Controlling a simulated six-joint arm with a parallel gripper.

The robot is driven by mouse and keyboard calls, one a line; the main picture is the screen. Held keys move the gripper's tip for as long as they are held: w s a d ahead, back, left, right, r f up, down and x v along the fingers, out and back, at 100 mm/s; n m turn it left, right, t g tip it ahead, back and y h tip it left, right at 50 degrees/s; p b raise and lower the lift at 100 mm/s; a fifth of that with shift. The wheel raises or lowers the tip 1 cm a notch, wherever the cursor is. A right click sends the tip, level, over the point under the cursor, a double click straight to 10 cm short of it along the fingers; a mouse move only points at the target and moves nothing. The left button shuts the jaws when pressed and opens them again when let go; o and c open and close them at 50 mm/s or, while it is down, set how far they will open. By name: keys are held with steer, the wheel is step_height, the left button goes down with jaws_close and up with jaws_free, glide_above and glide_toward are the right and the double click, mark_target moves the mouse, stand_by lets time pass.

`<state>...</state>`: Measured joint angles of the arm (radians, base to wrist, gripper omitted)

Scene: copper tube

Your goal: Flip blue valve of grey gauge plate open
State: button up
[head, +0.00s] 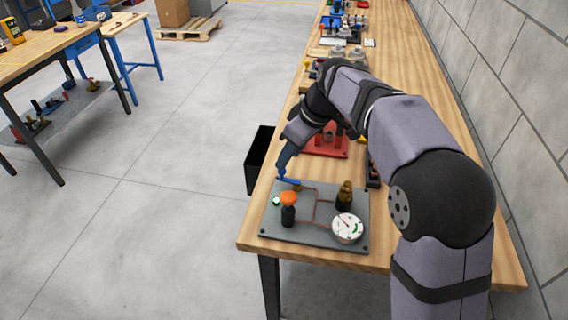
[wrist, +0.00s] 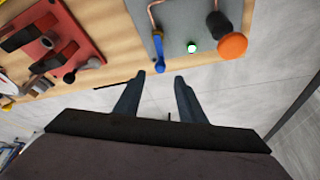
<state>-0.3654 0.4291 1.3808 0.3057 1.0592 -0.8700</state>
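The grey gauge plate (head: 325,241) lies near the front end of the wooden bench. The blue valve (head: 289,183) has a lever handle at the plate's far-left corner. In the wrist view, the blue lever (wrist: 159,50) points toward my gripper, its rounded end just ahead of the gap between the fingertips. My gripper (wrist: 160,78) is open, with nothing visibly held. In the head view, my gripper (head: 282,170) is pointed down right by the lever; contact cannot be told. The lit green lamp (wrist: 192,47) shows beside the lever.
The plate also carries an orange knob (head: 288,198), a white dial gauge (head: 348,227) and a brass fitting (head: 344,195). A red plate (head: 327,145) with fittings sits behind it. A black bin (head: 259,160) stands beside the bench. A wall (head: 530,150) borders the right.

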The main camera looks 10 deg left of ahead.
steer(key=shift+p+x, duration=0.4)
steer(key=shift+x, duration=2.15)
jaws_close()
